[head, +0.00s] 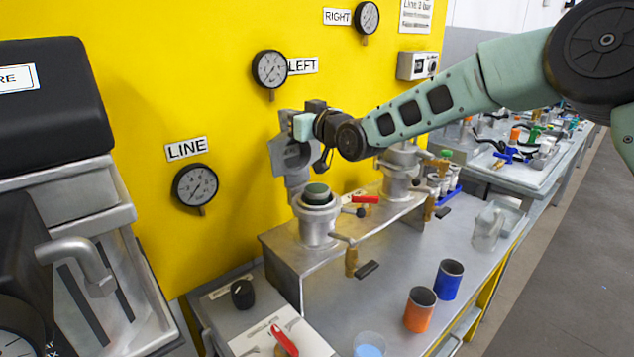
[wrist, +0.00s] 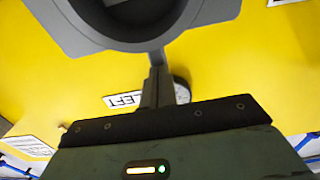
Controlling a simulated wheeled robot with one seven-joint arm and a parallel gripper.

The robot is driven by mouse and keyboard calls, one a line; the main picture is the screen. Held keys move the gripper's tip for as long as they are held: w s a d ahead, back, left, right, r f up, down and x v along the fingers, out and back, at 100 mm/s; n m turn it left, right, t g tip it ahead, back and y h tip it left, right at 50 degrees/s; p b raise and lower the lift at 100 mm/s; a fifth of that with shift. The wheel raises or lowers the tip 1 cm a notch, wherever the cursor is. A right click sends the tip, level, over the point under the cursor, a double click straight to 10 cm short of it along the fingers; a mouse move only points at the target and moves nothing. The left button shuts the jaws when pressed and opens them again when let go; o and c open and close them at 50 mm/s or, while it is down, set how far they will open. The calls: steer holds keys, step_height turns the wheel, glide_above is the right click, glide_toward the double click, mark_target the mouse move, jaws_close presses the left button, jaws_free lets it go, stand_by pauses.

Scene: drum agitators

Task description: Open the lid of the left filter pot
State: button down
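The left filter pot (head: 316,228) is a metal cup on the raised steel stand, its top uncovered with a dark green round piece (head: 317,191) in its mouth. Its grey lid (head: 284,160) stands up on edge behind the pot, against the yellow panel. My gripper (head: 303,125) is at the upper right part of the raised lid, very close to or touching it. In the wrist view, a grey round ring of the lid (wrist: 190,12) fills the top, with a grey bar below it reaching my gripper. The fingertips are hidden, so I cannot tell if they grip.
A second filter pot (head: 398,185) stands to the right, under my arm. A red-handled lever (head: 365,199) sits beside the left pot. An orange cup (head: 420,309) and a blue cup (head: 448,279) stand on the bench. Gauges (head: 270,69) hang on the yellow panel.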

steer(key=s+d+r+b, duration=0.3)
steer(key=s+d, duration=0.5)
steer(key=shift+s+d, duration=0.2)
stand_by(0.4)
